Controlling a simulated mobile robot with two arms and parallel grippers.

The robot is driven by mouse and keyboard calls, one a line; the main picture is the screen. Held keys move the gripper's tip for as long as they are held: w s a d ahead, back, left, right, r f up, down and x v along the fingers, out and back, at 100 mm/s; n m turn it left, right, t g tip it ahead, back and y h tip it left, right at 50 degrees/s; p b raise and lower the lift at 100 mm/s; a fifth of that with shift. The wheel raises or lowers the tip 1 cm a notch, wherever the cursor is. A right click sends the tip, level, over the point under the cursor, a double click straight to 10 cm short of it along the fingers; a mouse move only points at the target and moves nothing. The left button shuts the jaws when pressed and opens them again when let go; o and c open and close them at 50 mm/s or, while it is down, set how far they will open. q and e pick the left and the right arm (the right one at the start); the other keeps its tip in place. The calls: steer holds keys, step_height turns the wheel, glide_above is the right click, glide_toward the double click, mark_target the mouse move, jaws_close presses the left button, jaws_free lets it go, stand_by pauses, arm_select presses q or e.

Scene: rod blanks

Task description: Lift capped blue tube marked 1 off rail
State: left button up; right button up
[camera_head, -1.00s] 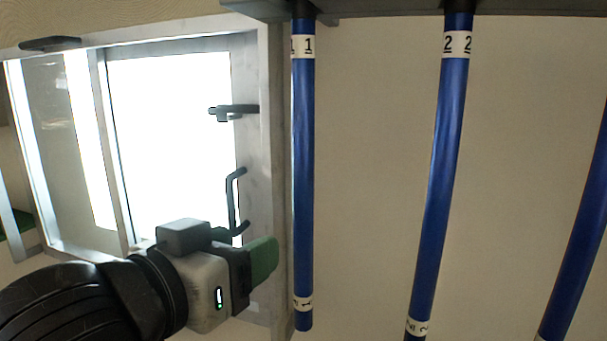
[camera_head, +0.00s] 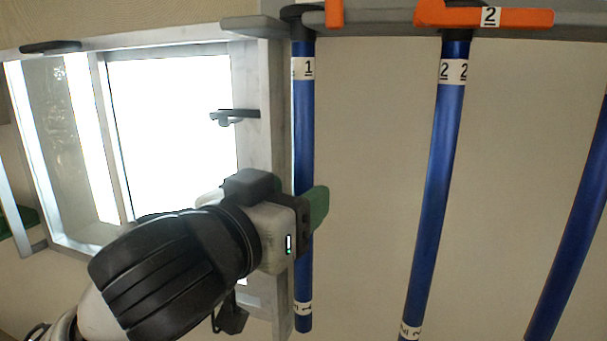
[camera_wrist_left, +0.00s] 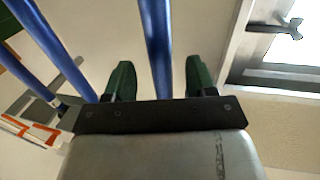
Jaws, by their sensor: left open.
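The blue tube marked 1 (camera_head: 304,130) hangs upright from the rail (camera_head: 380,20), with a dark cap at its top and a white label near each end. My left gripper (camera_head: 316,208) is at the tube's lower half, and its green finger overlaps the tube in the head view. In the left wrist view my left gripper (camera_wrist_left: 160,82) is open, with a blue tube (camera_wrist_left: 156,45) running between its two green fingers and apart from both. The right gripper is not in view.
A second blue tube marked 2 (camera_head: 436,180) hangs to the right, and a third (camera_head: 575,240) at the far right. Orange clips (camera_head: 500,17) sit on the rail. A bright window with a grey frame (camera_head: 262,80) and a handle (camera_head: 235,116) stands close on the left.

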mark_target(299, 131)
arm_select(q)
steer(key=shift+p+x, duration=0.35)
steer(key=shift+x, duration=0.75)
steer(key=shift+w+d, duration=0.15)
steer(key=shift+w, duration=0.15)
steer(key=c, duration=1)
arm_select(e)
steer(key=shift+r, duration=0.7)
arm_select(q)
steer(key=shift+s, duration=0.1)
steer(key=shift+c, duration=0.2)
